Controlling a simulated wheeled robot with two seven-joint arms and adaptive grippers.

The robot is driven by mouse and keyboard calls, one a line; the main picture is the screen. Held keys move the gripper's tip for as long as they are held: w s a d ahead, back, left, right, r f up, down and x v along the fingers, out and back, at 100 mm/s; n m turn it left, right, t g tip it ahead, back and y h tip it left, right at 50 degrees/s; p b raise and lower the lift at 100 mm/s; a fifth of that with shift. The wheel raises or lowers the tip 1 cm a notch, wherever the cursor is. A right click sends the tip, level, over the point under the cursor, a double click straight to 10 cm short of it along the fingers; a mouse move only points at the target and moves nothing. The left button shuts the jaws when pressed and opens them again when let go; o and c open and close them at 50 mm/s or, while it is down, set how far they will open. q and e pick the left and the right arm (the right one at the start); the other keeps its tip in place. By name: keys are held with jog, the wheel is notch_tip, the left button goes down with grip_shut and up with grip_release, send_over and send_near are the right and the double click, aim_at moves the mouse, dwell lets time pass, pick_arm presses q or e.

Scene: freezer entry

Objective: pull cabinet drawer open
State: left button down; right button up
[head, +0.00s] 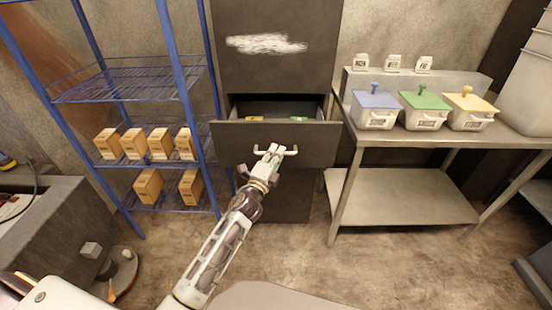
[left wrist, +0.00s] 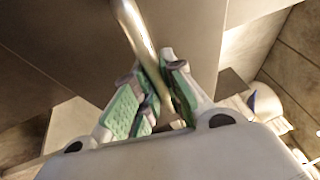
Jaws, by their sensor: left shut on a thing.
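A dark grey cabinet (head: 275,45) stands at the back centre in the head view. Its drawer (head: 225,140) is pulled partly out, and small green and yellow items show inside. A pale bar handle (head: 291,151) runs across the drawer front. My left gripper (head: 272,151) is at the handle, its fingers shut on the bar. In the left wrist view the handle (left wrist: 136,25) passes between the green-padded fingers of the left gripper (left wrist: 158,95). My right gripper is not in view.
A blue wire rack (head: 130,80) with several cardboard boxes stands left of the cabinet. A metal table (head: 440,141) with lidded white containers (head: 424,118) stands to the right. The floor in front of the cabinet is open.

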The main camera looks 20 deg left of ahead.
pick_arm(q)
jog(key=shift+w+a, duration=0.2)
jog(key=shift+w, duration=0.6)
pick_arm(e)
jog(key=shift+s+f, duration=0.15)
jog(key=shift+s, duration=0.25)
pick_arm(q)
jog(key=c, duration=1.5)
grip_release()
jog(key=shift+v, duration=6.05)
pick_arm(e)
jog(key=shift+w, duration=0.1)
pick_arm(q)
jog(key=shift+a+f, duration=0.1)
